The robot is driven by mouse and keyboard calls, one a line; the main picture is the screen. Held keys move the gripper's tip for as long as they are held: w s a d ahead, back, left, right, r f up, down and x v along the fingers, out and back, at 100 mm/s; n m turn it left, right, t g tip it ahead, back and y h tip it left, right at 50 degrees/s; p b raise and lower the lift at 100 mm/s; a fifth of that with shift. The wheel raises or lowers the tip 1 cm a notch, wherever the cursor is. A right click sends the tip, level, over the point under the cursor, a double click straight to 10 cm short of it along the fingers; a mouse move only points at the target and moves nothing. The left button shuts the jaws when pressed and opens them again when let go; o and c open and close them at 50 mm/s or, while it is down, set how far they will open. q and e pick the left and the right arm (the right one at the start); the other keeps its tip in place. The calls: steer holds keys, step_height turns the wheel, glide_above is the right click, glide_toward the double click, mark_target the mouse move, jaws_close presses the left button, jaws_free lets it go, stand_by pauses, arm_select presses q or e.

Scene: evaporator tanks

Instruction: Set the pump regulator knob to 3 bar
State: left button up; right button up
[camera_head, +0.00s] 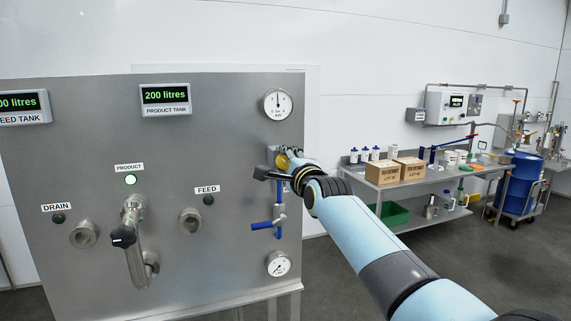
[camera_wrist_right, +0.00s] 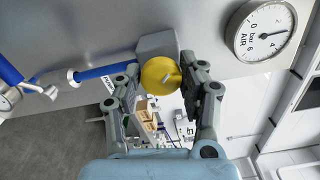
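The yellow round pump regulator knob (camera_wrist_right: 161,76) sits on a grey block on the steel panel. In the head view the knob (camera_head: 282,161) is partly hidden by my right gripper (camera_head: 288,163). In the wrist view the fingers of my right gripper (camera_wrist_right: 162,78) stand apart on either side of the knob; a narrow gap seems to show at the left finger, and contact at the right finger is unclear. The air gauge (camera_head: 277,104) is above the knob; its needle points straight up. In the wrist view the gauge (camera_wrist_right: 262,32) needle lies between 2 and 4 bar. My left gripper is not in view.
A blue-handled valve (camera_head: 268,224) and a lower gauge (camera_head: 278,264) are below the knob. A black-handled product valve (camera_head: 128,235) juts out at left. A bench with cardboard boxes (camera_head: 382,173) stands at right, with a blue drum (camera_head: 520,183) beyond. Grey floor between is clear.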

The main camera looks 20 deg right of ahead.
steer(key=o, duration=0.4)
steer(key=shift+w, duration=0.1)
steer(key=shift+c, duration=0.2)
steer(key=shift+r, duration=0.1)
